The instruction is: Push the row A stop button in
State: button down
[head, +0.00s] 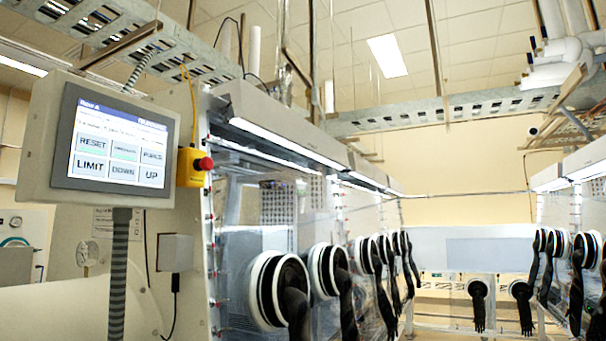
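The stop button (204,163) is a red mushroom head on a yellow box (188,168). The box is fixed to the end panel of the glovebox row, just right of the touch screen. The red head faces right and stands out from the box. The touch screen (120,143) beside it carries a title that appears to read "Row A" and grey keys such as RESET, LIMIT, DOWN and UP. My gripper does not show in the head view.
A grey flexible conduit (118,275) runs down below the screen. Gloveboxes with black gloves (292,295) on round ports stick out at the right of the panel. Another row (570,200) stands at far right. A yellow cable (190,95) hangs above the button box.

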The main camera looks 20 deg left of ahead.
aim_at(206, 163)
jog(key=u, duration=0.3)
jog(key=i, duration=1.35)
jog(key=u, duration=0.95)
jog(key=k, duration=0.8)
jog(key=u, duration=0.15)
jog(key=i, duration=1.15)
jog(key=u, duration=0.1)
